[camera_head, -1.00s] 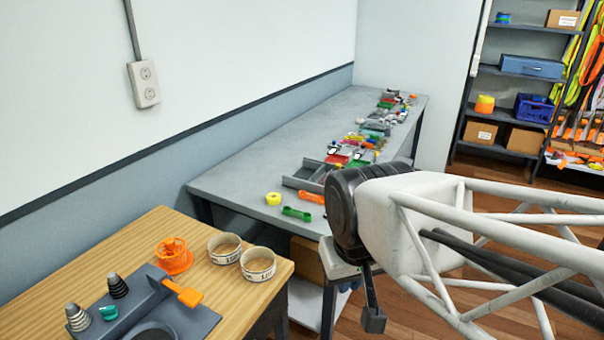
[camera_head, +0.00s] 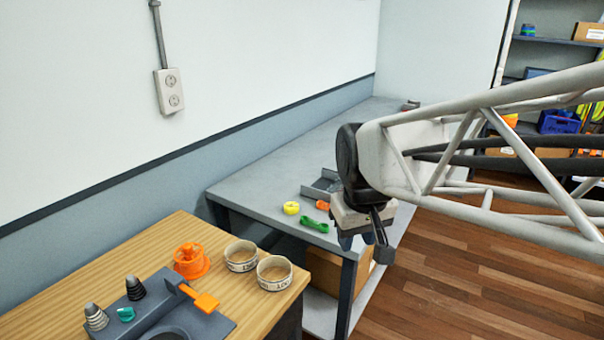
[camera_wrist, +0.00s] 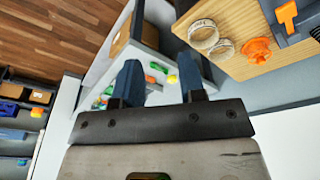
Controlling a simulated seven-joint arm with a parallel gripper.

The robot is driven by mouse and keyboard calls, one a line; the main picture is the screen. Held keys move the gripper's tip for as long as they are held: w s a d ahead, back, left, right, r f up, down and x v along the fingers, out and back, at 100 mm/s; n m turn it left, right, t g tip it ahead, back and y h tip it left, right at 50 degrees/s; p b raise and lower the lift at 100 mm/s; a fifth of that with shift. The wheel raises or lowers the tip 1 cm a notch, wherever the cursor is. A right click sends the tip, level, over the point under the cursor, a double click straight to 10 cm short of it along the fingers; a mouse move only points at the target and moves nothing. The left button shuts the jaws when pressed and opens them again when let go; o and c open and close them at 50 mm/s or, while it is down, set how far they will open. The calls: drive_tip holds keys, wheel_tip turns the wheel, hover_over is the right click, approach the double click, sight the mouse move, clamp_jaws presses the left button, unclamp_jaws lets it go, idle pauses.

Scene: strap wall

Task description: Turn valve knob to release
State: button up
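An orange round piece with an upright knob-like top (camera_head: 191,260) stands on the wooden table; it also shows in the wrist view (camera_wrist: 258,52). I cannot tell for sure which is the valve knob. My gripper (camera_head: 358,240) hangs in the air right of the wooden table, apart from all of these. In the wrist view its two blue-grey fingers (camera_wrist: 160,80) are spread, with nothing held between them.
A grey workbench (camera_head: 258,192) behind holds a yellow ring (camera_head: 291,208), a green piece (camera_head: 314,223) and a grey tray. A wall socket (camera_head: 169,91) is above. Wooden floor is open at right.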

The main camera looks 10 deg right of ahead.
drive_tip(key=w+d+f+n, duration=0.1)
drive_tip(key=w+d, duration=0.3)
drive_tip(key=w, duration=0.6)
drive_tip(key=w+d+n+g, duration=0.15)
drive_tip(key=w+d, duration=0.25)
drive_tip(key=w, duration=0.7)
drive_tip(key=w+d+f+n, duration=0.15)
drive_tip(key=w+d, duration=0.25)
drive_tip(key=w, duration=0.6)
drive_tip(key=w+d+f+n, duration=0.1)
drive_tip(key=w+d+f, duration=0.4)
drive_tip(key=w, duration=0.2)
drive_tip(key=w+d+f+n, duration=0.1)
drive_tip(key=w+d+f, duration=0.5)
drive_tip(key=w, duration=0.2)
drive_tip(key=w+d+f+n, duration=0.2)
drive_tip(key=w+d+f, duration=0.4)
drive_tip(key=w, duration=0.2)
drive_tip(key=shift+w+d+g, duration=0.1)
drive_tip(key=shift+w+g, duration=0.15)
drive_tip(key=shift+g, duration=0.1)
drive_tip(key=shift+f, duration=3.9)
